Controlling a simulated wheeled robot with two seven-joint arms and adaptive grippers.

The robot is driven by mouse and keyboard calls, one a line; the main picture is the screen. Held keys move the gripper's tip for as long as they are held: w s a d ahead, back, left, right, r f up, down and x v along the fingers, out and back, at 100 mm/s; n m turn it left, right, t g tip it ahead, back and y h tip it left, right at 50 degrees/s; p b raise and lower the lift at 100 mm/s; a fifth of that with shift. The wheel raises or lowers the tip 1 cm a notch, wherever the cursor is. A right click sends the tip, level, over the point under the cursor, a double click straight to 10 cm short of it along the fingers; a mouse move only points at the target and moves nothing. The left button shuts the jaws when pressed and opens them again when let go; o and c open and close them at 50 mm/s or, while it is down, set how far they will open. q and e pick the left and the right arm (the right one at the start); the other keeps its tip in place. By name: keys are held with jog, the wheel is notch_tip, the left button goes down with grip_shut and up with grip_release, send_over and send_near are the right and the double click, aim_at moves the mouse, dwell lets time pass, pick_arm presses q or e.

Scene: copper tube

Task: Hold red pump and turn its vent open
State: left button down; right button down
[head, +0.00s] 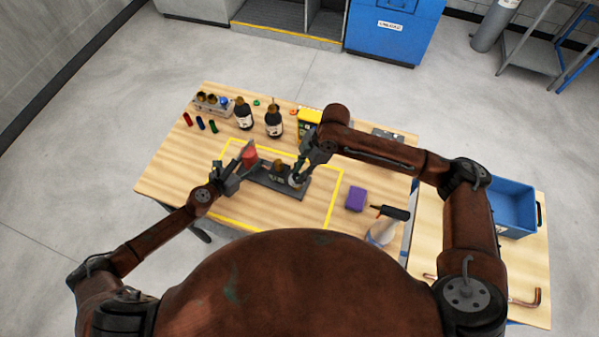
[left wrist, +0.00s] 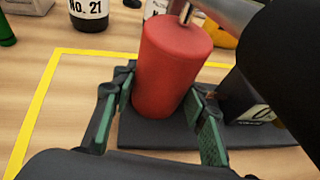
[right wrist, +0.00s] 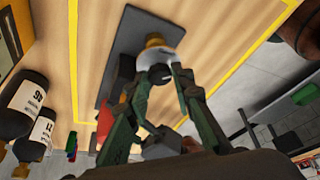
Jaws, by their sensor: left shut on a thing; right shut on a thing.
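The red pump (head: 250,157) is an upright red cylinder at the left end of a dark base plate (head: 290,192) on the table. My left gripper (head: 241,165) is shut on the red pump, one finger on each side; the left wrist view shows the cylinder (left wrist: 172,70) between the green pads. My right gripper (head: 299,173) is at the base's right end. In the right wrist view its fingertips (right wrist: 163,76) are closed on a small dark knob on a pale round part (right wrist: 155,60) with a brass top. Whether this knob is the vent, I cannot tell.
Dark bottles (head: 244,114) and a yellow box (head: 309,120) stand behind the base. A purple block (head: 356,198) and a spray bottle (head: 383,230) are to the right. A blue crate (head: 512,207) is further right. Yellow tape (head: 337,190) frames the work area.

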jog(key=shift+w+n+g+h, duration=0.15)
jog(key=shift+n+g, duration=0.15)
jog(key=shift+n, duration=0.6)
jog(key=shift+w+n+g+h, duration=0.15)
jog(key=shift+n+g, duration=0.15)
jog(key=shift+n, duration=0.6)
jog(key=c, duration=1.7)
grip_release()
jog(key=shift+s, duration=0.1)
jog(key=shift+r, duration=0.1)
jog(key=v, duration=1.1)
jog(key=shift+w+d+r, duration=0.1)
jog(key=shift+w+r, duration=0.15)
jog(key=shift+r, duration=0.1)
